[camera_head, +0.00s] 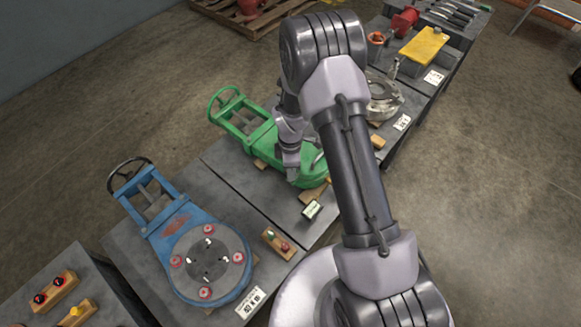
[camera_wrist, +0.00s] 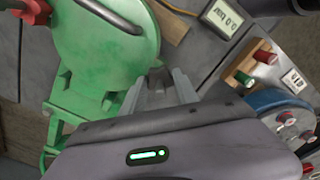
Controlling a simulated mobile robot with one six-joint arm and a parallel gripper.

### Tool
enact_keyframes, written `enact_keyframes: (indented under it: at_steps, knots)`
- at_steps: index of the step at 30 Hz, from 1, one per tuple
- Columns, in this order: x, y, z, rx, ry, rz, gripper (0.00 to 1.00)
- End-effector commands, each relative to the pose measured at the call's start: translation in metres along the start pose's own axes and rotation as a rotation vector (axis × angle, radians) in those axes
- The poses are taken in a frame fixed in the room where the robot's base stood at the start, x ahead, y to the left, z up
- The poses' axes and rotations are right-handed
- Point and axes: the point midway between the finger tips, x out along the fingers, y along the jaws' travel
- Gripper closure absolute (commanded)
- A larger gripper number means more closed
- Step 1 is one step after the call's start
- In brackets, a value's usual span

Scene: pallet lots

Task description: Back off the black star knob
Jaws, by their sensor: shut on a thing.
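The green valve-like body (camera_head: 262,146) lies on the grey bench, with its open frame and green handwheel at the left end. My gripper (camera_head: 291,174) reaches down over its right part. In the wrist view, my gripper's two grey fingers (camera_wrist: 160,88) stand close together at the edge of the round green body (camera_wrist: 105,45). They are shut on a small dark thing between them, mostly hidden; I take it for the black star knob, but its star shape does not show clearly. A metal handle (camera_wrist: 110,14) crosses the green body.
A small display (camera_head: 312,210) and a wooden block with green and red knobs (camera_head: 277,244) lie near the green body. A blue valve-like body (camera_head: 208,255) with red knobs stands to the left. More blocks (camera_head: 54,290) are lower left.

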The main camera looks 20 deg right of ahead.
Motion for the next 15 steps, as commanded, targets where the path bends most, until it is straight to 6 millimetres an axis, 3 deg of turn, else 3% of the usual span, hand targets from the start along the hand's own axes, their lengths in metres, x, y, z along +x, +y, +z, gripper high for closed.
enact_keyframes:
  at_steps: [5, 6, 9, 15]
  knots:
    - [-0.0002, 0.0003, -0.0002, 0.000, 0.000, 0.001, 1.00]
    - [-0.0002, 0.0003, -0.0002, 0.001, 0.000, 0.001, 0.60]
    - [-0.0002, 0.0002, -0.0002, 0.001, 0.000, 0.001, 0.42]
    - [-0.0001, 0.0001, -0.0001, 0.001, 0.000, 0.000, 0.42]
